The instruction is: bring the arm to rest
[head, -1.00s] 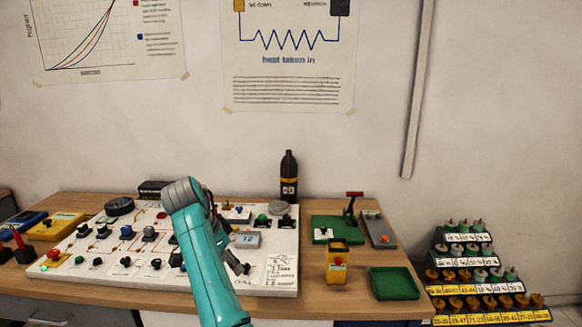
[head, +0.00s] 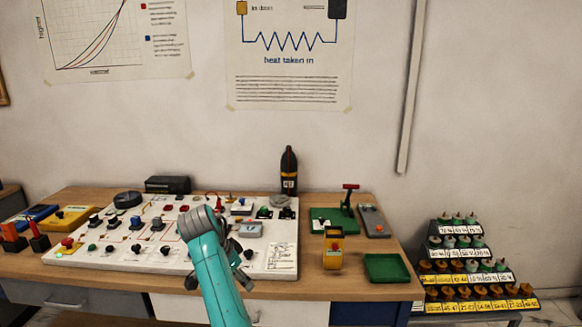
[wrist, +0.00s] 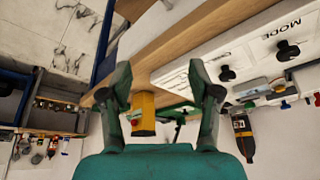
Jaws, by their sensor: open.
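My teal arm rises at the lower middle of the head view, in front of the white control panel (head: 110,262). My gripper (head: 242,270) is partly hidden behind my arm there, near the panel's front right part. In the wrist view my gripper (wrist: 160,92) shows two dark green fingers spread wide apart with nothing held between them. Beyond the fingers, the yellow box (wrist: 143,112) with a red button shows small and apart from them. The same yellow box (head: 333,250) stands on the bench to the right of my arm in the head view.
The wooden bench (head: 310,283) carries a green tray (head: 387,268), a green-based device with a red lever (head: 345,205), a grey box (head: 374,221) and a dark bottle (head: 289,172). A stepped rack (head: 470,275) of knobs stands right of the bench. The bench's front edge lies near my arm.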

